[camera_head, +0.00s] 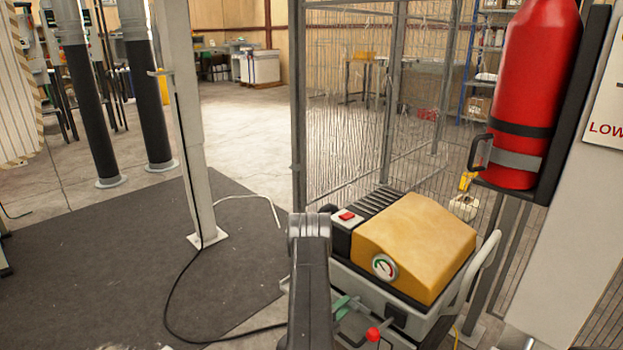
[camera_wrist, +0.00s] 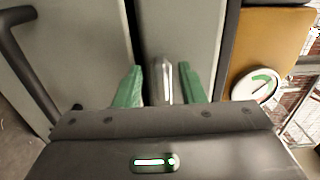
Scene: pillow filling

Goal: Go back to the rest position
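My gripper (camera_wrist: 160,72) has two green fingers standing apart, with nothing visibly held between them. A shiny metal rod-like part (camera_wrist: 167,84) shows between the fingers in the wrist view, with a gap to the left finger; I cannot tell whether it touches the right one. In the head view my gripper's green finger (camera_head: 341,304) shows low beside the machine's front, partly hidden by my dark arm. The machine has a yellow cover (camera_head: 422,240), a round gauge (camera_head: 384,267) and a red switch (camera_head: 346,215). The gauge also shows in the wrist view (camera_wrist: 256,86).
A red knob (camera_head: 373,334) is close to my gripper. A red cylinder (camera_head: 532,85) hangs at the right. A wire mesh fence (camera_head: 345,110) stands behind the machine. A pale post (camera_head: 188,120) and a black cable (camera_head: 170,300) are at the left, over a dark mat (camera_head: 90,265).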

